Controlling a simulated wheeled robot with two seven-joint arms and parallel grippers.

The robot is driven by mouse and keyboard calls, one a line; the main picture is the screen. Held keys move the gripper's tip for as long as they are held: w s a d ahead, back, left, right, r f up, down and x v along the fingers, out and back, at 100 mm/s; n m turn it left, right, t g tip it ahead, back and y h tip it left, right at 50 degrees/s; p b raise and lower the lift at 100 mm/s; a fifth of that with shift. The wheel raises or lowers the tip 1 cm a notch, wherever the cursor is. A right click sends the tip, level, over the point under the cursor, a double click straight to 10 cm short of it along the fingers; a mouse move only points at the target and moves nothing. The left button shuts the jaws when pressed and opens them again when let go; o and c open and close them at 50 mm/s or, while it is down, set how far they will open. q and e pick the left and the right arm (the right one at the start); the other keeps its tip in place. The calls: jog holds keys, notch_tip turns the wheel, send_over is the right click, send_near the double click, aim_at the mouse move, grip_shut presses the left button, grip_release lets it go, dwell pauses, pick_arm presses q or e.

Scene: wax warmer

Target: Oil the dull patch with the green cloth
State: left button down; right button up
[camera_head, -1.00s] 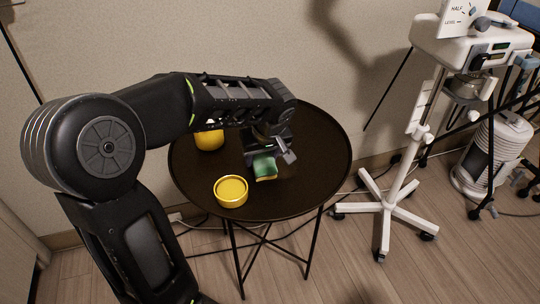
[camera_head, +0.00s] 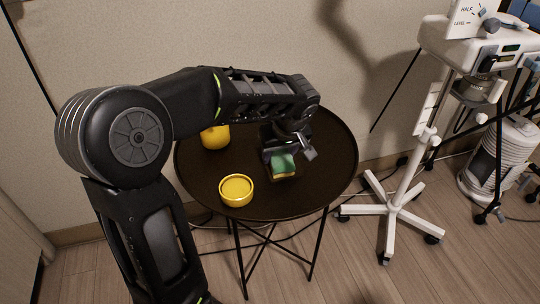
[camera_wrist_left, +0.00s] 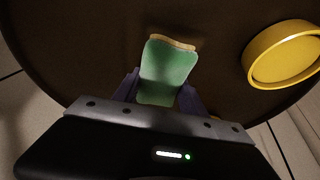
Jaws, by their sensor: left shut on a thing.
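The green cloth (camera_head: 283,163) is over the round dark table (camera_head: 305,193), right of the yellow dish. My left gripper (camera_head: 276,147) is shut on it from above. In the left wrist view the cloth (camera_wrist_left: 167,70) stands out between the two fingers of my left gripper (camera_wrist_left: 158,92). A tan-yellow strip (camera_wrist_left: 172,41) shows along its far edge; I cannot tell whether it belongs to the cloth or lies beneath it. I cannot tell whether the cloth touches the table. I cannot make out a dull patch; the cloth and gripper hide part of the tabletop. My right gripper is not in view.
The open round yellow dish (camera_head: 236,190) stands near the table's front edge; it also shows in the wrist view (camera_wrist_left: 284,55). A yellow jar (camera_head: 214,138) stands at the back left, partly behind my arm. A white wheeled stand (camera_head: 392,206) is on the right. The table's right side is clear.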

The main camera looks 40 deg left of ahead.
aim_at(296, 155)
pick_arm(q)
jog(key=shift+w+d, duration=0.3)
jog(key=shift+w, duration=0.05)
jog(key=shift+w+d, duration=0.65)
jog(key=shift+w, duration=0.3)
jog(key=shift+w+d, duration=0.65)
jog(key=shift+w, duration=0.3)
notch_tip(296, 155, up, 7)
jog(key=p, duration=0.4)
